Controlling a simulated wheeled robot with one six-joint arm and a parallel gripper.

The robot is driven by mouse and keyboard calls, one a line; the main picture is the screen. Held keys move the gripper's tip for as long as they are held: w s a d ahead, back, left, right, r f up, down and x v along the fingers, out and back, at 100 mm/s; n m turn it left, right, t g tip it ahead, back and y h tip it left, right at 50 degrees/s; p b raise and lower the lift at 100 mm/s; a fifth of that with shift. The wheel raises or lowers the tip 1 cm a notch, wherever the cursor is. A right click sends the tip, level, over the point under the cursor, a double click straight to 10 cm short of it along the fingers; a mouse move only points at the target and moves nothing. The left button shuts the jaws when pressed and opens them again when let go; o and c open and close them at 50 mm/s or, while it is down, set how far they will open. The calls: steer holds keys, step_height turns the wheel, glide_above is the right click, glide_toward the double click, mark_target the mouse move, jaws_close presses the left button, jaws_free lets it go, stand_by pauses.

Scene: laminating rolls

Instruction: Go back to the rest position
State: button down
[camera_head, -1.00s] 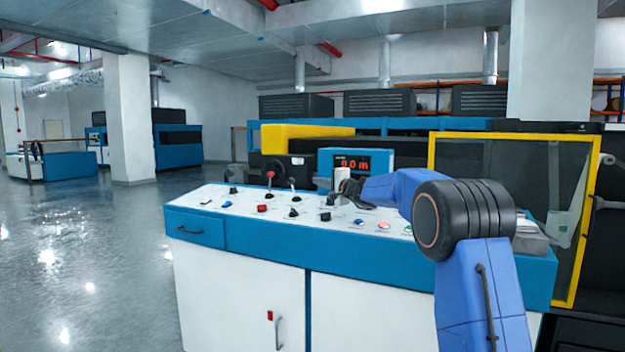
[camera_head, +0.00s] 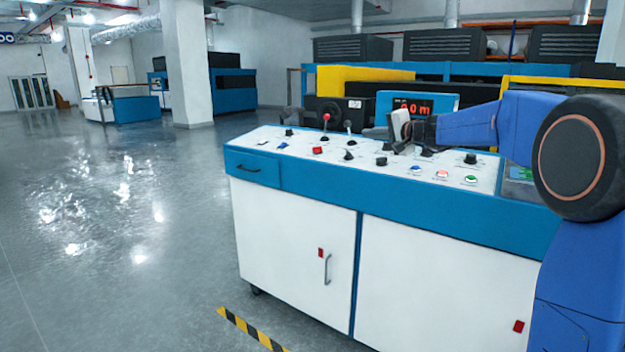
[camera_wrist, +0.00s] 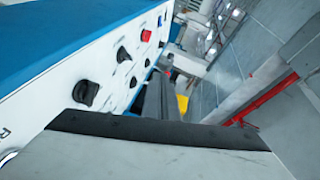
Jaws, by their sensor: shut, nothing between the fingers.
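My gripper (camera_head: 394,128) is at the end of my blue arm, over the far part of the control console (camera_head: 300,215) and in front of the red-digit display (camera_head: 412,107). It looks shut and empty. I cannot tell how high it is above the panel in the head view. In the wrist view, a grey, black-edged part of my gripper fills the bottom, and the console's white panel (camera_wrist: 62,92) with black knobs (camera_wrist: 86,92) lies tilted to the left. My arm hides the console's right end in the head view.
The console bears several knobs, a red-topped lever (camera_head: 326,118) and lit buttons (camera_head: 442,174). A yellow-framed machine stands behind it. Open shiny floor (camera_head: 110,220) spreads to the left, with a white pillar (camera_head: 188,65) farther back. A black-yellow floor stripe (camera_head: 250,329) lies before the console.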

steer(key=s+a+f+n+g+h, duration=0.15)
steer(key=s+f, duration=0.25)
steer(key=s, duration=0.7)
steer(key=s+f+n+g, duration=0.2)
steer(key=s+f, duration=0.2)
steer(key=s, duration=0.7)
steer(key=s+a+f+n+g+h, duration=0.1)
steer(key=s+f+n+g, duration=0.15)
steer(key=s, duration=0.85)
steer(key=s+d+f+n+h, duration=0.1)
steer(key=s+d+f+h, duration=0.1)
steer(key=s+f, duration=0.4)
steer(key=s+d+f+g+h, duration=0.1)
steer(key=s+d+f, duration=0.4)
steer(key=s, duration=0.7)
steer(key=s+d+f+n+g+h, duration=0.1)
steer(key=s+d+f+h, duration=0.2)
steer(key=s+f, duration=0.4)
steer(key=shift+s+d+f+n, duration=0.15)
steer(key=shift+s+d+n, duration=0.2)
steer(key=shift+s, duration=0.7)
steer(key=shift+h, duration=0.25)
